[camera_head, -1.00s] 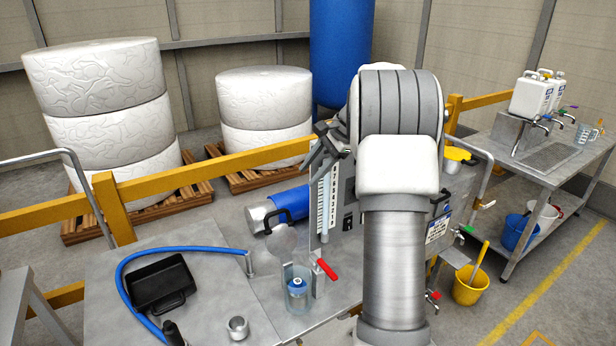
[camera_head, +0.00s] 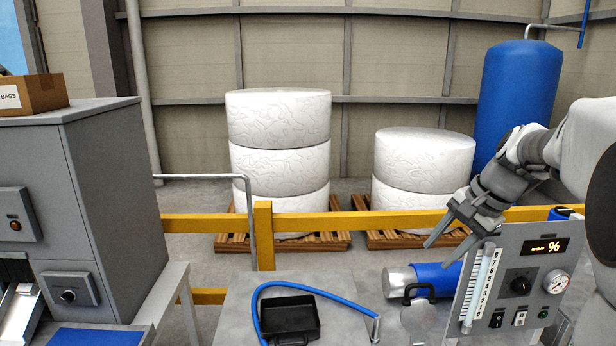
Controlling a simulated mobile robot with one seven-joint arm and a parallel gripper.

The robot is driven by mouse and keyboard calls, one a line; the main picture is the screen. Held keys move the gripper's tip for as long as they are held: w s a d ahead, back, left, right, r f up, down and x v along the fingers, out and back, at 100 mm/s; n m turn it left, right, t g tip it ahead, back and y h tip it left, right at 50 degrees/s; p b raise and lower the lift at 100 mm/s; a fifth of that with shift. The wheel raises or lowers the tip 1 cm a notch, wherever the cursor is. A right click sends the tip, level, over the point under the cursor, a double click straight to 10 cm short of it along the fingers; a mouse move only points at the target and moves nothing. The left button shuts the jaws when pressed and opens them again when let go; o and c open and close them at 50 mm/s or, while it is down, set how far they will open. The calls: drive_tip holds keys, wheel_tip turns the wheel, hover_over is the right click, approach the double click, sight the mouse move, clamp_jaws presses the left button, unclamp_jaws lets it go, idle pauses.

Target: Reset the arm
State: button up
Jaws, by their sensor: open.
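My gripper (camera_head: 436,243) is at the right of the head view, at the end of my arm, which comes in from the right edge. Its two fingers point down and to the left and stand apart, with nothing between them. It is in the air in front of the yellow rail, to the upper left of a grey control panel (camera_head: 530,262) with a scale, a display reading "%", a knob and a gauge. A blue and silver cylinder (camera_head: 432,278) lies below the fingers; I see no contact.
A black tray (camera_head: 290,318) and a blue hose (camera_head: 320,290) lie on the metal table. A yellow rail (camera_head: 340,224) runs behind it. White rolls (camera_head: 279,150) stand on pallets beyond. A grey cabinet (camera_head: 70,200) with a cardboard box (camera_head: 38,93) is at left. A blue tank (camera_head: 518,100) is back right.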

drive_tip(key=s+a+f+n+t+h, duration=0.1)
drive_tip(key=s+a+n, duration=0.4)
drive_tip(key=s, duration=0.6)
drive_tip(key=s+a+f+n+h, duration=0.1)
drive_tip(key=s+a+n, duration=0.5)
drive_tip(key=s, duration=0.6)
drive_tip(key=shift+a+f+t+h, duration=0.2)
drive_tip(key=shift+t+h, duration=0.2)
drive_tip(key=shift+h, duration=0.2)
